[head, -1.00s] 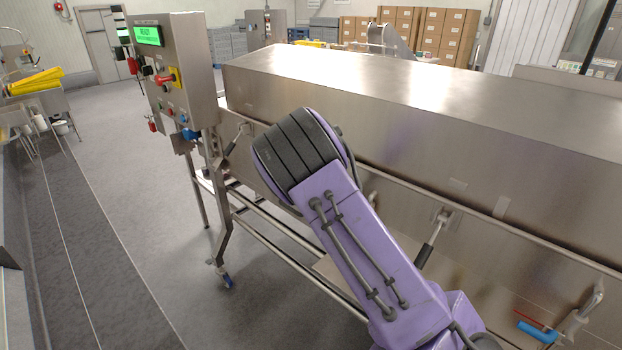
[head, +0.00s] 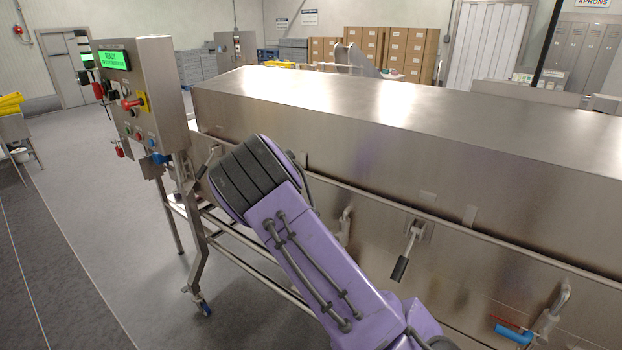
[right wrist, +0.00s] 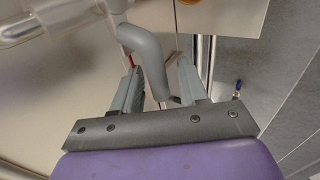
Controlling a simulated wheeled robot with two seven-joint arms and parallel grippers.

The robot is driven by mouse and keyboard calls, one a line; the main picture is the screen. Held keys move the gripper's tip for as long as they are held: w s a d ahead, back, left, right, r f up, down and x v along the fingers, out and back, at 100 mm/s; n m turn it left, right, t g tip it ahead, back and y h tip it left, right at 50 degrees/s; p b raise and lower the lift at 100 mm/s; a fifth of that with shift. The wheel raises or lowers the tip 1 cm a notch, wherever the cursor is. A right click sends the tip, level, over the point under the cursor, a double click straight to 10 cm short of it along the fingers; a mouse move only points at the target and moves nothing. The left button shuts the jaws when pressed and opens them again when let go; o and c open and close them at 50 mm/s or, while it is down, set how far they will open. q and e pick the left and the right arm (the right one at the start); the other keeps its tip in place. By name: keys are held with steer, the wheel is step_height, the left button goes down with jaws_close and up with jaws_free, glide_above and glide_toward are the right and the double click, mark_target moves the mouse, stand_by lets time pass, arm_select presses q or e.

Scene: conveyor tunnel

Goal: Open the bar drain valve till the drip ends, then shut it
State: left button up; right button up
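A valve with a blue lever (head: 514,335) sits on a bent steel pipe (head: 550,318) low on the tunnel's side, at the bottom right of the head view. A thin red piece shows beside it. I cannot tell whether it drips. My right arm's purple link fills the middle of the head view and hides its gripper. In the right wrist view my right gripper (right wrist: 158,82) is open, with a grey bent handle (right wrist: 148,58) between its fingers. Gaps show on both sides; contact is unclear. My left gripper is not in view.
The long steel tunnel (head: 400,110) runs across the head view. A dark-gripped lever (head: 400,268) hangs on its side. The control panel (head: 160,95) stands at left with a green READY screen (head: 114,61) and a blue handle (head: 160,158) below.

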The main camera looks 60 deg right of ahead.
steer(key=b+v, duration=0.3)
steer(key=v, duration=0.7)
steer(key=shift+a+r, duration=0.15)
steer(key=shift+r, duration=0.05)
